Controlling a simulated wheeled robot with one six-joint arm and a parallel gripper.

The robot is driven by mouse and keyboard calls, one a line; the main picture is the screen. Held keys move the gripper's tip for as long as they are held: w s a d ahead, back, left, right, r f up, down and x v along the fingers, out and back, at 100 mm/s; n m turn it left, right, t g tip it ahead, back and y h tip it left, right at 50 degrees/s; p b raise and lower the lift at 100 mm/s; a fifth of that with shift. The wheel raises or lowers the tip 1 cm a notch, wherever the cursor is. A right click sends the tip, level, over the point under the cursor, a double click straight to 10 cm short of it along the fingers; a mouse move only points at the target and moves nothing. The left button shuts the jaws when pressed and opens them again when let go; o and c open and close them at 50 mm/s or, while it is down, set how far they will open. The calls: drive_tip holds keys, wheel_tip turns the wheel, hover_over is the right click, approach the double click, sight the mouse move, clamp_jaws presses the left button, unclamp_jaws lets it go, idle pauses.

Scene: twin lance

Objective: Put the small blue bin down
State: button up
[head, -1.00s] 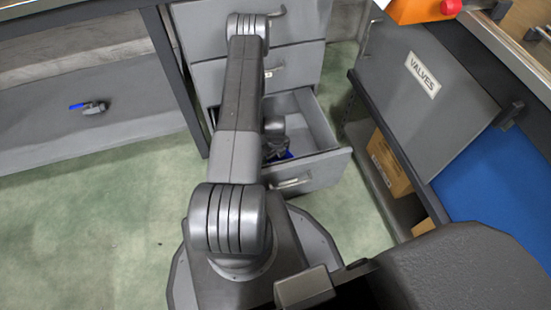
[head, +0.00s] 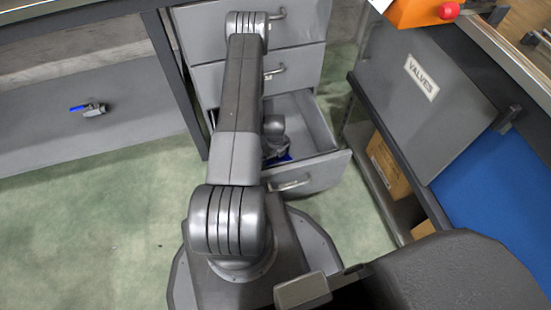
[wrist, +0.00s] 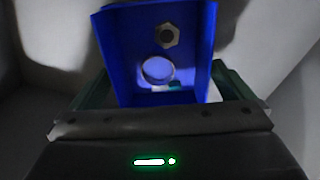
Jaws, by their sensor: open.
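The small blue bin (wrist: 157,50) sits inside the open bottom drawer (head: 322,172). In the wrist view it holds a hex nut (wrist: 167,36), a pale ring (wrist: 158,69) and a small teal piece (wrist: 174,86). My gripper (wrist: 156,88) is open, with its green fingers at either side of the bin's near end. Whether the fingers touch the bin, I cannot tell. In the head view only a bit of the blue bin (head: 284,160) shows below my wrist. The bin's underside is hidden.
The drawer's front and side walls stand close around my gripper. Closed drawers (head: 290,72) are above it. A panel marked VALVES (head: 422,78) and cardboard boxes (head: 388,165) are at the right. A blue-handled valve (head: 92,110) lies at the left.

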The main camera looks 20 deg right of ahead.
wheel_tip(320, 180, up, 10)
drive_tip(key=p, duration=0.2)
drive_tip(key=shift+f, duration=0.25)
drive_tip(key=shift+c, duration=0.2)
idle(1.0)
